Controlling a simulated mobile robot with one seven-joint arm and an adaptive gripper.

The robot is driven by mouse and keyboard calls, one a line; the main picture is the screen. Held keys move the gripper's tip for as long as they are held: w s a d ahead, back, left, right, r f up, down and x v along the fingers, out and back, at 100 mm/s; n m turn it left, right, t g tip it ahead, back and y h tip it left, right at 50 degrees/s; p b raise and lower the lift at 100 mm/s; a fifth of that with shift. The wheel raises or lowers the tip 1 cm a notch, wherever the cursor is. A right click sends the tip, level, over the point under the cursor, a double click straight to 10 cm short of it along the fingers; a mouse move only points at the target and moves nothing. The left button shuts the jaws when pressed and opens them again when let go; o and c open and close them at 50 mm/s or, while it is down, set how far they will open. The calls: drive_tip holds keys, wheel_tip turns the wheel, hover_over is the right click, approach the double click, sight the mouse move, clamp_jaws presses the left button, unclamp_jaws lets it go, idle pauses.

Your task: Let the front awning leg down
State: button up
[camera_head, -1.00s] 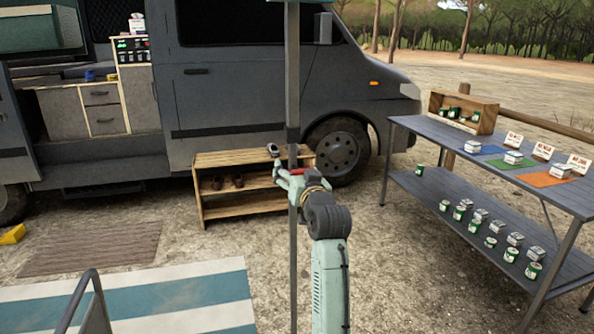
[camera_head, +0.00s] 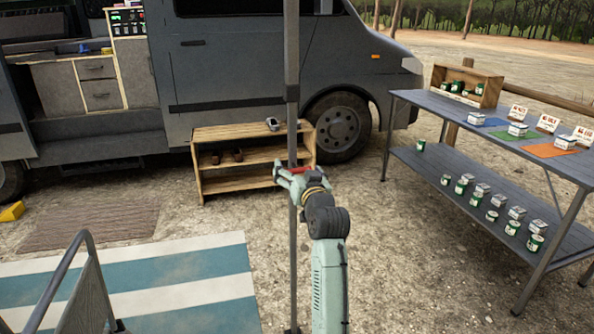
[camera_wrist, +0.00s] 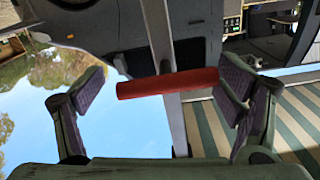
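The front awning leg (camera_head: 292,50) is a grey upright pole in front of the van, with a dark collar above my gripper and a thinner lower part reaching the ground at the picture's bottom edge. A red bar (camera_head: 296,170) shows at the leg beside my gripper (camera_head: 290,177). In the wrist view the red bar (camera_wrist: 168,83) lies crosswise between my two fingers, in front of the pole (camera_wrist: 160,40). The fingers (camera_wrist: 165,88) are wide apart; a gap shows at the bar's left end, and the right finger is close to its other end.
A wooden shoe shelf (camera_head: 225,133) stands behind the leg by the van (camera_head: 240,75). A long table (camera_head: 500,125) with cans and boxes is on the right. A chair (camera_head: 85,290) and a striped mat (camera_head: 190,290) are at the lower left. Gravel between leg and table is free.

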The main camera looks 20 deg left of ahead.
drive_tip(key=shift+s, duration=0.1)
drive_tip(key=v, duration=1.2)
